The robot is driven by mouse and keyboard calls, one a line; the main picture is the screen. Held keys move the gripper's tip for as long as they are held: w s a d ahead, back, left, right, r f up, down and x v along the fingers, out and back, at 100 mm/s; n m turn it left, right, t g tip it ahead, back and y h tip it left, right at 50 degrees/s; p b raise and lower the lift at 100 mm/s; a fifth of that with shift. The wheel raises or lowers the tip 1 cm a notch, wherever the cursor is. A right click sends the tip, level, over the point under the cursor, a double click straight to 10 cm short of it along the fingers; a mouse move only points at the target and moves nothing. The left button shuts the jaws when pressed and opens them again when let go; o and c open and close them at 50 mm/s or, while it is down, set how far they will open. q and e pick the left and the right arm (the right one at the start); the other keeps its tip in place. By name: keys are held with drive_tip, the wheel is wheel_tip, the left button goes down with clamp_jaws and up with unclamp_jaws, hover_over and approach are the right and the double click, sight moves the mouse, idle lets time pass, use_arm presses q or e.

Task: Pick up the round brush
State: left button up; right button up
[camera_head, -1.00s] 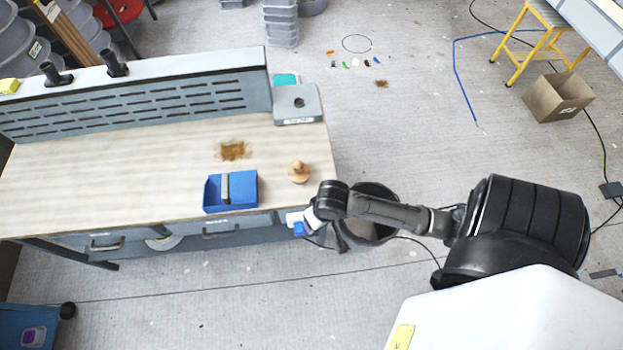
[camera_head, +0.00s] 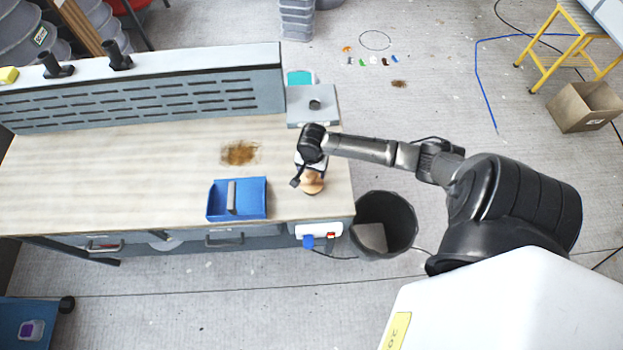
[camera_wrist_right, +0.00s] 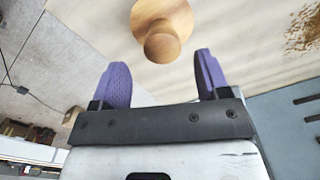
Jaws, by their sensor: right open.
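The round brush (camera_head: 312,184), with a pale wooden disc and a round knob, sits near the right end of the workbench top (camera_head: 120,170). In the right wrist view the brush (camera_wrist_right: 162,46) lies just beyond my open fingers, its knob roughly centred between them. My right gripper (camera_wrist_right: 160,78) has two purple fingers spread apart with nothing between them. In the head view my right gripper (camera_head: 306,172) is over the brush and partly covers it. I cannot tell its exact height. My left gripper is not in view.
A blue tray (camera_head: 216,206) with a grey bar across it sits left of the brush. A grey box (camera_head: 300,104) stands behind, by the slotted back panel (camera_head: 150,100). A dark bin (camera_head: 398,228) stands on the floor off the bench's right end. A brown stain marks the bench top.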

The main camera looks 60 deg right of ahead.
sight(311, 174)
drive_tip(key=shift+w+d+f, duration=0.1)
drive_tip(key=shift+f, duration=3.3)
drive_tip(key=shift+c, duration=0.5)
drive_tip(key=c, duration=1)
drive_tip(key=shift+r, duration=0.1)
drive_tip(key=shift+r, duration=0.5)
wheel_tip(311, 174, up, 3)
drive_tip(key=shift+f, duration=0.1)
drive_tip(key=s+r, duration=0.2)
drive_tip(key=s, duration=0.2)
drive_tip(key=s+r, duration=0.2)
drive_tip(key=s, duration=0.1)
drive_tip(key=s+r, duration=0.3)
drive_tip(key=s, duration=0.1)
drive_tip(key=shift+s+d, duration=0.3)
drive_tip(key=shift+d, duration=0.1)
